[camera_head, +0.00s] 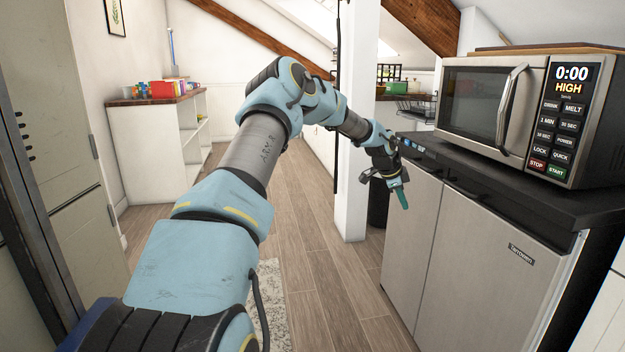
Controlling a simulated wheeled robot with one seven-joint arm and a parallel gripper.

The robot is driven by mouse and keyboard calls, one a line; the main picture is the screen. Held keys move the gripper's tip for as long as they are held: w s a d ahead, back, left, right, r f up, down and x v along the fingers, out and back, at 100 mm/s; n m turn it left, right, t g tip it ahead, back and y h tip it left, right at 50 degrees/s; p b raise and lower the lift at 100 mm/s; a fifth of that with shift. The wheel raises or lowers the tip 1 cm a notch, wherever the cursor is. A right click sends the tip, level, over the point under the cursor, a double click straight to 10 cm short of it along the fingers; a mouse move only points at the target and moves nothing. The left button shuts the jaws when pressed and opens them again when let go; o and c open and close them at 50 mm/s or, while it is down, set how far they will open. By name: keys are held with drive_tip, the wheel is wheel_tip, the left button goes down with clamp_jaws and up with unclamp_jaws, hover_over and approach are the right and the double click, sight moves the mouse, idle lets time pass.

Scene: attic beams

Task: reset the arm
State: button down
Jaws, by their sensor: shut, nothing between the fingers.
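My arm reaches forward and up from the bottom of the head view, bends at a raised elbow, then slopes down to the right. My gripper (402,196) is at its end, shut and empty, with teal fingertips pointing down. It hangs in front of the left edge of the grey cabinet-like fridge (470,262), below the level of its dark top. I cannot tell from this view whether it touches the fridge front.
A microwave (485,105) stands on the black top (460,174) at right. A white pillar (357,130) rises behind my forearm. A white shelf unit (155,150) with colourful items stands back left, and a tall locker (60,150) is near left. Wood floor (320,290) between is clear.

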drive_tip(key=s+a+r+n+g+y+p, duration=0.1)
drive_tip(key=s+a+r+n+y, duration=0.2)
drive_tip(key=s+a+n, duration=1.1)
drive_tip(key=s+a+r+n+y, duration=0.2)
drive_tip(key=s+a+r+n, duration=0.3)
drive_tip(key=s+a, duration=1.7)
drive_tip(key=w+a+r+p, duration=0.2)
drive_tip(key=w+r+p, duration=0.1)
drive_tip(key=r+p, duration=1.2)
drive_tip(key=shift+a+r+p, duration=0.2)
drive_tip(key=shift+r+p, duration=0.15)
drive_tip(key=shift+p, duration=0.85)
